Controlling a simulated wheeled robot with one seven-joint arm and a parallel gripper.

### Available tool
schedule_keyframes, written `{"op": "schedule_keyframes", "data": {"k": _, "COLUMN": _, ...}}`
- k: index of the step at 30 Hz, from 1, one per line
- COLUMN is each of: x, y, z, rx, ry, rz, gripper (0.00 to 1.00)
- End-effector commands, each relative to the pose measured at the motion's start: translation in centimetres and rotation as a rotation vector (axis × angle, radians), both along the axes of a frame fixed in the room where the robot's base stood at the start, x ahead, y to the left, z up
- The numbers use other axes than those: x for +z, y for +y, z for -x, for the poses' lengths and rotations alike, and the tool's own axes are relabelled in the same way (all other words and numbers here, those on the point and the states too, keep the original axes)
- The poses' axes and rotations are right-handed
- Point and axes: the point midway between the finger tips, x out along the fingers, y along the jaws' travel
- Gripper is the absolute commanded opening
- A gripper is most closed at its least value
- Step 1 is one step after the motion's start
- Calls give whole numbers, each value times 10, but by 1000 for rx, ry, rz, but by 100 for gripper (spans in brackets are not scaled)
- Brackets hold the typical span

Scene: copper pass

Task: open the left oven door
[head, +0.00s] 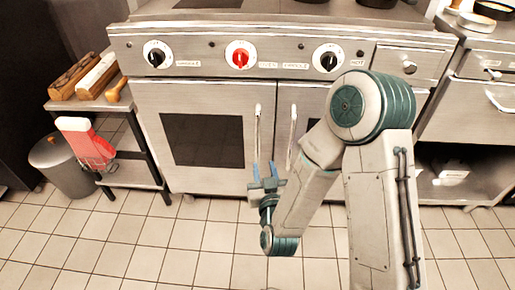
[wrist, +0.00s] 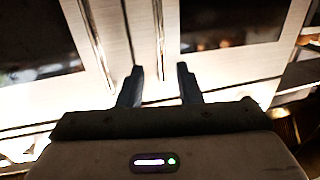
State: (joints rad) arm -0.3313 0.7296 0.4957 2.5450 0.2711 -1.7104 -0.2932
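The left oven door (head: 226,110) is shut, with a dark window and an upright bar handle (head: 257,130) near its right edge. My gripper (head: 265,168) is low in front of the doors, around the lower end of that handle in the head view. In the wrist view my gripper (wrist: 159,80) has its two dark fingers apart with nothing between them. There the left door's handle (wrist: 97,45) lies left of the fingers, and the right door's handle (wrist: 158,40) lines up with the gap. I cannot tell the distance to the doors.
The right oven door (head: 283,110) is shut, its handle (head: 292,138) close beside the left one. Knobs, one a red knob (head: 240,56), line the panel above. A side table (head: 125,150) and a grey bin (head: 62,165) stand left. The tiled floor (head: 150,235) in front is clear.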

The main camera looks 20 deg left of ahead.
Motion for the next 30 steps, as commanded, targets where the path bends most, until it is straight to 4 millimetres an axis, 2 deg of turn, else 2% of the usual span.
{"op": "schedule_keyframes", "data": {"k": 4, "x": -4, "y": 3, "z": -3, "rx": -6, "ry": -15, "rz": -9, "gripper": 32}}
{"op": "schedule_keyframes", "data": {"k": 7, "x": -3, "y": 8, "z": -15, "rx": -7, "ry": -17, "rz": -11, "gripper": 32}}
{"op": "schedule_keyframes", "data": {"k": 21, "x": -4, "y": 47, "z": -101, "rx": -7, "ry": -14, "rz": -10, "gripper": 32}}
{"op": "schedule_keyframes", "data": {"k": 30, "x": -3, "y": 58, "z": -122, "rx": -4, "ry": -14, "rz": -8, "gripper": 32}}
